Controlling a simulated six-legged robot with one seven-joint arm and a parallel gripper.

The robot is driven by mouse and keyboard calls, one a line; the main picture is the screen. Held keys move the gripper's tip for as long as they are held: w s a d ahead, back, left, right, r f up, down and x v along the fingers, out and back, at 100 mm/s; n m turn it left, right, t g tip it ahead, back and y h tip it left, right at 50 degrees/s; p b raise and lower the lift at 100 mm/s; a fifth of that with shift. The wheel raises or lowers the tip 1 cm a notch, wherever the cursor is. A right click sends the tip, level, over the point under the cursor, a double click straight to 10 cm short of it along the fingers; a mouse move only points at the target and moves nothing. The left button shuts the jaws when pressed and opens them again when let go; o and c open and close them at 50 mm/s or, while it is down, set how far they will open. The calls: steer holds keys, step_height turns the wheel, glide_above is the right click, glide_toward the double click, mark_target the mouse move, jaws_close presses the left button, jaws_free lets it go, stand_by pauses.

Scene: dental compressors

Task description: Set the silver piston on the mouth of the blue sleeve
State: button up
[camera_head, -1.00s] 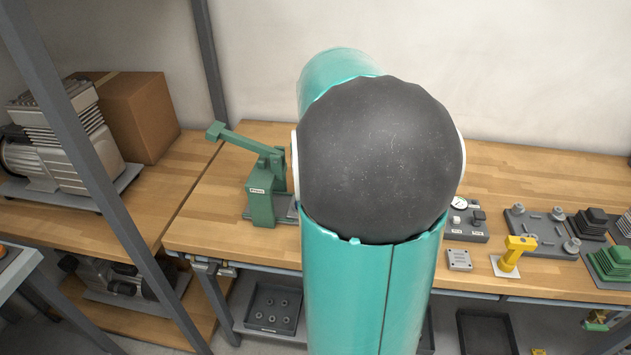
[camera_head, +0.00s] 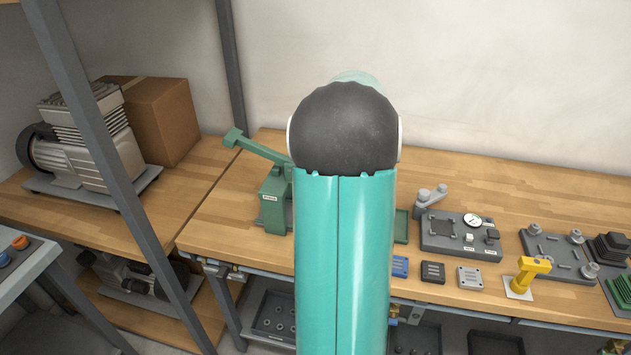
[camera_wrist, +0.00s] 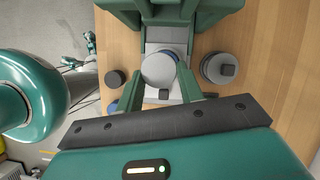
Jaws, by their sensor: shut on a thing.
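In the wrist view my gripper (camera_wrist: 160,92) is shut on the silver piston (camera_wrist: 158,69), seen from above as a round pale disc between the two green fingers. A thin blue edge (camera_wrist: 178,56) shows just behind the piston, apparently the blue sleeve, mostly covered by it. I cannot tell whether the piston touches the sleeve or hangs above it. Both are over the pale bed of the green press (camera_wrist: 160,35). In the head view my arm hides the gripper, piston and sleeve; the press (camera_head: 273,200) shows partly at the arm's left.
In the wrist view a dark cylinder (camera_wrist: 115,78) stands left of the piston and a grey round part (camera_wrist: 220,68) right. The press frame rises close by. In the head view a gauge plate (camera_head: 455,238) and a yellow tool (camera_head: 528,275) occupy the bench at right.

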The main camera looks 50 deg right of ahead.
steer(key=shift+w+d+f+m, duration=0.1)
steer(key=shift+f+m, duration=0.1)
steer(key=shift+m, duration=0.3)
steer(key=shift+f, duration=2.4)
steer(key=shift+f, duration=0.9)
stand_by(0.4)
steer(key=o, duration=1.7)
steer(key=shift+o, duration=0.2)
steer(key=shift+r, duration=0.15)
